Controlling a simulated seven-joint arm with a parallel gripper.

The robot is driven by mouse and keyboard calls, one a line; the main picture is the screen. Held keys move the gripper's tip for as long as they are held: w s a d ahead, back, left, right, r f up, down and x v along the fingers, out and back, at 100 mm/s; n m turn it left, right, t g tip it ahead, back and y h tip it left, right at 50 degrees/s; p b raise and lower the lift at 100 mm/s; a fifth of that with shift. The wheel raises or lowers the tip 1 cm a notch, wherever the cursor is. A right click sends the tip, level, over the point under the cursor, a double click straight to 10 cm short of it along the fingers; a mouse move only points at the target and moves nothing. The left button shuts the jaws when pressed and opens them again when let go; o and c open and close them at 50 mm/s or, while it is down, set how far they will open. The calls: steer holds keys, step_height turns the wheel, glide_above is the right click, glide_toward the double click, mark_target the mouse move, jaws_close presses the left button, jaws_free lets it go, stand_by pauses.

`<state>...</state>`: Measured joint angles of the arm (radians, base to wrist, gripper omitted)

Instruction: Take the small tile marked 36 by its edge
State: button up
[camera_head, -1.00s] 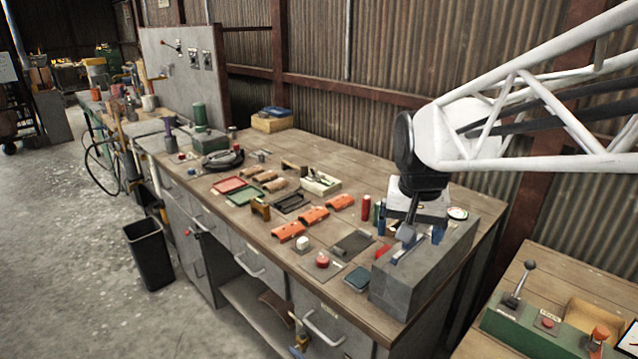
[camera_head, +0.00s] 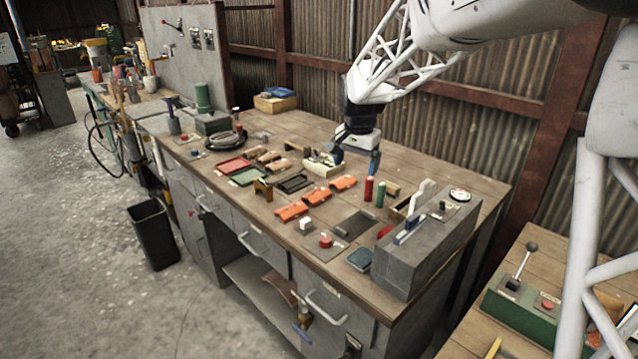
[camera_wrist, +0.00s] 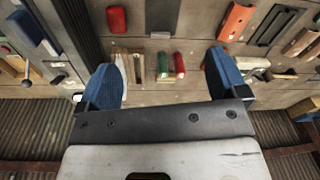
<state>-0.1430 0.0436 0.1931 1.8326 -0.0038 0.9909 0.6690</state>
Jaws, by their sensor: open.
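I cannot make out a number 36 on anything, so I cannot pick out the small tile. My gripper (camera_head: 360,163) is over the back half of the workbench, pointing down, right of the cream box (camera_head: 322,168). In the wrist view its two blue fingers (camera_wrist: 164,80) are spread wide, with nothing held between them. Below and between them are a red cylinder (camera_wrist: 179,65), a green cylinder (camera_wrist: 162,64) and a pale wooden piece (camera_wrist: 138,68).
Several orange curved pieces (camera_head: 291,211) lie left of the gripper on the bench (camera_head: 440,175). A grey block (camera_head: 410,265) with a white handle (camera_head: 422,196) stands at the right end. Corrugated wall stands behind.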

steer(key=w+a+f+m, duration=0.1)
steer(key=w+a+f, duration=0.15)
steer(key=w, duration=0.25)
steer(key=w+a+f, duration=0.2)
steer(key=w+f, duration=0.1)
steer(key=w, duration=0.2)
steer(key=m+g, duration=0.1)
steer(key=m, duration=0.1)
glide_above(317, 192)
step_height(317, 192, down, 9)
steer(key=shift+w+a+r, duration=0.1)
steer(key=shift+r, duration=0.1)
steer(key=shift+f, duration=0.1)
steer(key=shift+f, duration=1.2)
steer(key=shift+f, duration=0.1)
steer(key=shift+f, duration=2.5)
steer(key=shift+c, duration=0.3)
steer(key=c, duration=1)
